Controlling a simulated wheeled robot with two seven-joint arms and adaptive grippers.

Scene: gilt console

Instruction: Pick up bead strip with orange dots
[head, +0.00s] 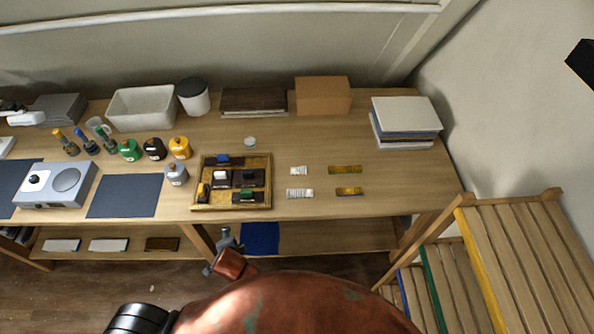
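Two small yellow-orange strips lie flat on the right half of the wooden desk: an upper strip (344,169) and a lower strip (349,191). Two whitish strips lie left of them: an upper one (299,170) and a lower one (300,193). Their dots are too small to tell, so I cannot say which strip bears orange dots. A grey jointed part (227,240), seemingly my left gripper, shows low in front of the desk, apart from the strips. Its fingers are unclear. My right gripper is not in view.
A cardboard box (323,95) and a stack of books (405,122) stand behind. Desk around the strips is clear.

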